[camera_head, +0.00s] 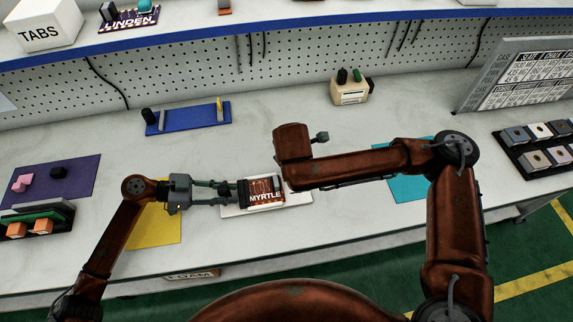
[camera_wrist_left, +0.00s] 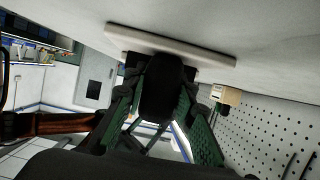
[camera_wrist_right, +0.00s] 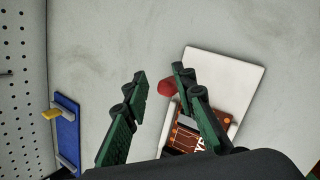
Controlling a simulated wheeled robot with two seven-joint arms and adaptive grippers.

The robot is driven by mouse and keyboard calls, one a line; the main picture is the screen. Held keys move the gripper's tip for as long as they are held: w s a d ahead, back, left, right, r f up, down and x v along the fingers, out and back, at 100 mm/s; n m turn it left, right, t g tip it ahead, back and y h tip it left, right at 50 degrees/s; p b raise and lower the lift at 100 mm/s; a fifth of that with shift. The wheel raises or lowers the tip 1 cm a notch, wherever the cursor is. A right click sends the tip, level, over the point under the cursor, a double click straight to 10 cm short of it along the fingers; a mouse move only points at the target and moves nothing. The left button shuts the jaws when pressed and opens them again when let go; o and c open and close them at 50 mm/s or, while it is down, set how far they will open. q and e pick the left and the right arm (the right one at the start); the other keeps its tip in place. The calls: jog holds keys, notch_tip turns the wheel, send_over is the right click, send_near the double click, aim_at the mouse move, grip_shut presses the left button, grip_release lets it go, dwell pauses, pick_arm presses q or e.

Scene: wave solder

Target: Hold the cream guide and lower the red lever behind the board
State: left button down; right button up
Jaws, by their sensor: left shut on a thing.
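A brown board (camera_head: 265,191) labelled MYRTLE stands on a cream-white base (camera_head: 240,209) near the bench's front edge. My left gripper (camera_head: 238,191) is shut on a dark block (camera_wrist_left: 165,88) at the board's left end; I cannot tell whether this block belongs to the cream guide. In the right wrist view, the red lever (camera_wrist_right: 168,88) shows behind the board (camera_wrist_right: 187,132), beside the tip of one right finger. My right gripper (camera_wrist_right: 160,80) is open, with its fingers apart above the bench. My right wrist hides it in the head view.
A blue fixture (camera_head: 188,119) and a cream box with knobs (camera_head: 350,91) stand farther back. Yellow (camera_head: 165,232) and teal (camera_head: 400,188) mats lie to either side. A black tray of parts (camera_head: 538,148) is at the right. The bench behind the board is mostly clear.

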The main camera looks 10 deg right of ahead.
jog(key=r+m+g, duration=0.1)
jog(key=m, duration=0.5)
jog(key=w+r+m+g, duration=0.1)
jog(key=m, duration=0.5)
jog(key=r+m+g, duration=0.2)
jog(key=m, duration=0.3)
jog(key=shift+w+a+r+m+y, duration=0.1)
jog(key=shift+w+a+m+y, duration=0.2)
jog(key=shift+a+m, duration=0.1)
jog(key=f+m, duration=0.1)
jog(key=f, duration=0.2)
jog(key=f+m+g, duration=0.1)
jog(key=f+m, duration=0.1)
jog(key=f, duration=0.1)
jog(key=a+f+m, duration=0.1)
jog(key=f+m, duration=0.1)
jog(key=f, duration=0.2)
jog(key=shift+s+a+y, duration=0.1)
jog(key=shift+s+y, duration=0.2)
jog(key=shift+y, duration=0.1)
jog(key=shift+c, duration=0.2)
grip_shut()
